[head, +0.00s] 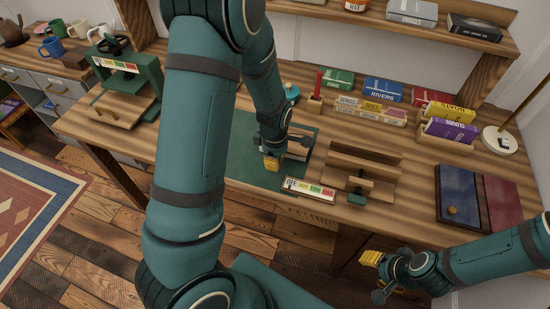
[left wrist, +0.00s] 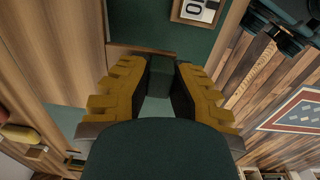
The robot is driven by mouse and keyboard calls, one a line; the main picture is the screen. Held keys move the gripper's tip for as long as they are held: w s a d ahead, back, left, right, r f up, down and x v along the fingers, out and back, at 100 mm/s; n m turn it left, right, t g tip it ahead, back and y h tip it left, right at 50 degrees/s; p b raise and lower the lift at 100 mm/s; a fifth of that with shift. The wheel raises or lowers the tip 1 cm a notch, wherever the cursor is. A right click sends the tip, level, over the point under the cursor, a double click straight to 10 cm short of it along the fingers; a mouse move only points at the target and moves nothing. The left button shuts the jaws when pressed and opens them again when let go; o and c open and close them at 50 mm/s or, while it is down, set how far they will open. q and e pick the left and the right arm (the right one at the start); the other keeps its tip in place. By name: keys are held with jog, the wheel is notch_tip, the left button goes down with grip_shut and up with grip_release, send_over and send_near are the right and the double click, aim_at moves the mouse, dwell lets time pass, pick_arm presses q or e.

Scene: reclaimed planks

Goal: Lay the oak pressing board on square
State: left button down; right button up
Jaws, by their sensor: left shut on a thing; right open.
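My left gripper (head: 271,160) reaches down over the green mat (head: 240,150) on the workbench. In the left wrist view its yellow fingers (left wrist: 161,80) are shut on a small dark green block (left wrist: 162,66). A brown wooden edge (left wrist: 135,49) shows just beyond the block; I cannot tell whether this is the oak pressing board or whether the block is its grip. In the head view the left gripper hides most of what lies under it. My right gripper (head: 372,260) is open and empty, off the bench's front edge.
A labelled strip (head: 308,190) lies at the mat's front edge. A wooden stand (head: 365,160) is right of it. Several books (head: 450,130) stand behind. A blue-red folder (head: 478,195) lies at right. A green press (head: 130,80) stands at left.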

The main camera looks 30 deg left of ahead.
pick_arm(q)
jog(key=shift+f+b, duration=0.35)
jog(key=shift+f, duration=0.25)
dwell(0.3)
jog(key=c, duration=0.9)
grip_release()
jog(key=shift+c, duration=0.2)
jog(key=shift+r, duration=0.1)
notch_tip(320, 180, up, 12)
jog(key=shift+s, duration=0.2)
